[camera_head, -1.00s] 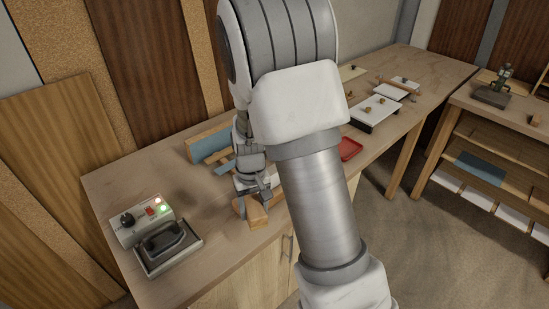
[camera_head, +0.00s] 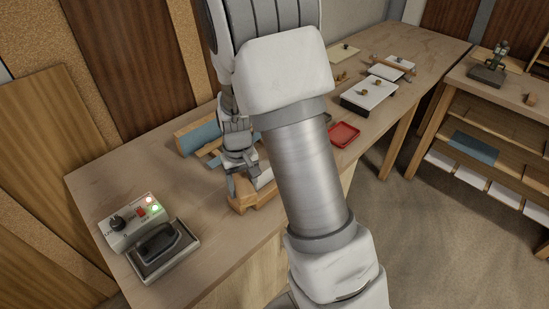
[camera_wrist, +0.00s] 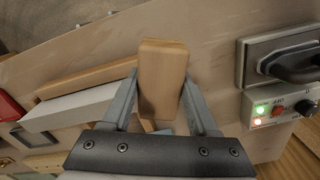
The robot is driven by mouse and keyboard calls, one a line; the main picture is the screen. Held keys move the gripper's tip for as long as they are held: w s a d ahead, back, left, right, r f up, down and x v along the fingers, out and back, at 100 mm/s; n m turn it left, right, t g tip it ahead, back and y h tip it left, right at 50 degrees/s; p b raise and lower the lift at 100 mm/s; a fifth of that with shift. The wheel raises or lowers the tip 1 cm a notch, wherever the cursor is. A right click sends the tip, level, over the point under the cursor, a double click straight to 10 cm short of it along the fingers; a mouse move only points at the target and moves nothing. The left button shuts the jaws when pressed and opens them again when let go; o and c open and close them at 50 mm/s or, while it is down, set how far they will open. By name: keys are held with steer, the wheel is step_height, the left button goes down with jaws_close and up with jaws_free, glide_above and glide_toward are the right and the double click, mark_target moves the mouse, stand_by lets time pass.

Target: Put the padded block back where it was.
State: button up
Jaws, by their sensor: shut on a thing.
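My gripper (camera_wrist: 158,95) is shut on a tan wooden block (camera_wrist: 165,65), with one finger along each side. No padding shows clearly on the faces in view, so I cannot tell for certain that it is the padded block. In the head view my gripper (camera_head: 240,172) is low over the bench, and the wood of the block (camera_head: 239,204) shows just below the fingers. I cannot tell whether the block touches the bench top. A white bar with a wooden strip (camera_wrist: 75,108) lies close to the left finger in the wrist view.
A control box with lit lamps (camera_head: 128,225) and an iron on its stand (camera_head: 162,246) are at the bench's near left. A blue-faced wooden piece (camera_head: 196,138) lies behind my gripper. A red tray (camera_head: 344,134) is to the right. Bare bench (camera_head: 105,185) lies left.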

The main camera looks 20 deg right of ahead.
steer(key=shift+s+d+f+b, duration=0.1)
steer(key=shift+f+b, duration=0.05)
steer(key=shift+b, duration=0.5)
steer(key=b, duration=0.1)
steer(key=n+b, duration=0.1)
steer(key=b, duration=0.1)
steer(key=shift+s+d+f, duration=0.1)
steer(key=shift+s+d, duration=0.2)
steer(key=shift+s, duration=0.05)
steer(key=s+n+b, duration=0.1)
steer(key=b, duration=0.2)
steer(key=shift+s+d+n, duration=0.15)
steer(key=shift+d+n, duration=0.15)
steer(key=shift+d, duration=0.1)
steer(key=s+b, duration=0.1)
steer(key=n+b, duration=0.1)
steer(key=shift+s+d+r+n+b, duration=0.3)
steer(key=shift+s+d+r+b, duration=0.05)
steer(key=shift+d+r, duration=0.05)
glide_above(220, 226)
step_height(220, 226, down, 7)
steer(key=shift+r, duration=0.1)
steer(key=shift+f, duration=1.95)
